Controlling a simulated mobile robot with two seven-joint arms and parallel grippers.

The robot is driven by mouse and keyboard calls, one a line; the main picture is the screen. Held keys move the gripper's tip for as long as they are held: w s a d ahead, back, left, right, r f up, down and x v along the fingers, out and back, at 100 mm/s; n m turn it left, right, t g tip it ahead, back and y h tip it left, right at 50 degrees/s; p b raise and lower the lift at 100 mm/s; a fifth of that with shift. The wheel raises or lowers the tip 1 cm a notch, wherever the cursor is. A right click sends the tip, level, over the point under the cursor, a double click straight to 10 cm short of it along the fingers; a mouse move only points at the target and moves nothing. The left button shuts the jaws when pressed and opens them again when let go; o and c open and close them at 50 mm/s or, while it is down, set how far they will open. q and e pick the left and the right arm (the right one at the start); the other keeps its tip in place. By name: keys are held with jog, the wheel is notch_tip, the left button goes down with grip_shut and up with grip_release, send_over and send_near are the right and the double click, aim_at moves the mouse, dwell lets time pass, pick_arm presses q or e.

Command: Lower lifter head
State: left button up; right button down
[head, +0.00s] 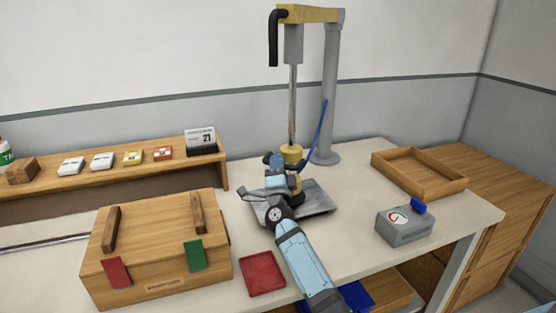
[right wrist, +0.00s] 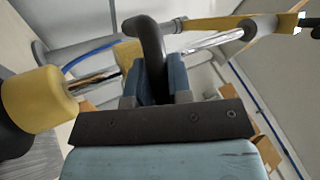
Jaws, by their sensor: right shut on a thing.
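The lifter stands at the back of the table, with a grey post (head: 331,95), a yellow top arm (head: 308,14) and a metal rod hanging down. Its yellow and black lifter head (head: 292,153) is low, over a grey metal plate (head: 318,199). My arm partly hides whether the head touches the plate. My right gripper (head: 278,165) is at the left side of the head, shut on a dark curved handle. In the right wrist view the handle (right wrist: 150,45) stands between the fingers, with the yellow head (right wrist: 38,98) at left. My left gripper is not in view.
A grey box with a gauge and blue knob (head: 404,227) stands at right, before an empty wooden tray (head: 418,172). A red pad (head: 262,274) lies beside my arm. A lidded wooden box (head: 156,250) stands at left, below a shelf (head: 110,172) with small boxes.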

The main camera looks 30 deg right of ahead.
jog(key=shift+f, duration=0.45)
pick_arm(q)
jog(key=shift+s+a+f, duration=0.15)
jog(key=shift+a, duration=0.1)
pick_arm(e)
jog(key=c, duration=1.1)
grip_release()
jog(key=shift+a, duration=0.1)
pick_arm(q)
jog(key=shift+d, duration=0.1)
pick_arm(e)
jog(key=shift+o, duration=0.2)
jog(key=shift+r, duration=0.1)
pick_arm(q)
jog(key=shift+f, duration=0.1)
